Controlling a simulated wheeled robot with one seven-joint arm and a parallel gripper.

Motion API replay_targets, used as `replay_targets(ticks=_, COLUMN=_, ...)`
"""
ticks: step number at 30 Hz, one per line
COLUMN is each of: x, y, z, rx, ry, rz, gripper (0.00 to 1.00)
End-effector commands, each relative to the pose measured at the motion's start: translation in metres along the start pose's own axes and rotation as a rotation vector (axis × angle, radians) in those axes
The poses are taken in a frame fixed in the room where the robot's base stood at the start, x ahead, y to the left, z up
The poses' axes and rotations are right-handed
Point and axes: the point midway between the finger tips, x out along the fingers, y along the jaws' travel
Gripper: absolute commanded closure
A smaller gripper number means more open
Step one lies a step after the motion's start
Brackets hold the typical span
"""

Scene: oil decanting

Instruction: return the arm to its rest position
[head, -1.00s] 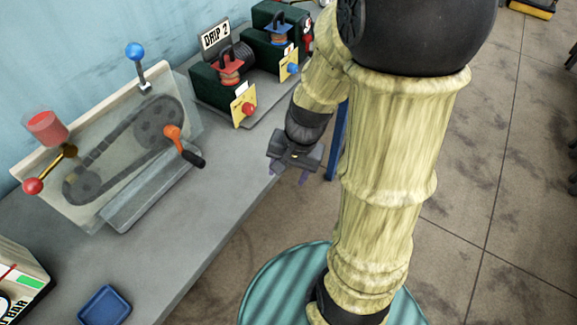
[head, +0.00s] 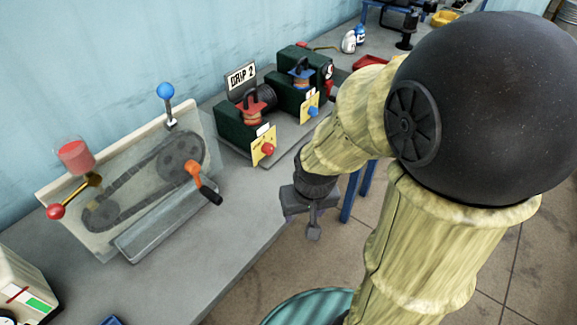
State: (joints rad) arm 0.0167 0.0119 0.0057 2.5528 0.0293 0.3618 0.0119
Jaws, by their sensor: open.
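My gripper (head: 314,228) hangs at the end of my yellowish arm, in the middle of the head view. It points down beside the front edge of the grey bench (head: 228,232), over the floor. It is open and I see nothing held in it. The fingers are small and seen partly edge-on. My arm's big black joint and pale links fill the right of the view and hide part of the floor and bench behind.
On the bench stand a chain-drive panel (head: 140,215) with an orange crank (head: 200,180), a red cup (head: 76,157) and a blue-knobbed lever (head: 167,95). Green units with a DRIP 2 sign (head: 242,76) stand behind. Bare floor (head: 262,275) lies in front of the bench.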

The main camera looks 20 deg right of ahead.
Motion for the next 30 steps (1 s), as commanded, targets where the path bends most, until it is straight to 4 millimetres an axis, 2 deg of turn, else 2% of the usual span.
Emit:
replay_targets(ticks=9, x=-0.068, y=-0.002, z=-0.015, rx=-0.026, ry=0.009, rz=0.004, gripper=0.44)
replay_targets(ticks=14, x=-0.095, y=-0.003, z=-0.02, rx=-0.044, ry=0.014, rz=0.007, gripper=0.44)
replay_targets(ticks=17, x=-0.1, y=-0.003, z=-0.021, rx=-0.05, ry=0.016, rz=0.008, gripper=0.44)
replay_targets(ticks=30, x=-0.098, y=-0.003, z=-0.021, rx=-0.051, ry=0.016, rz=0.008, gripper=0.44)
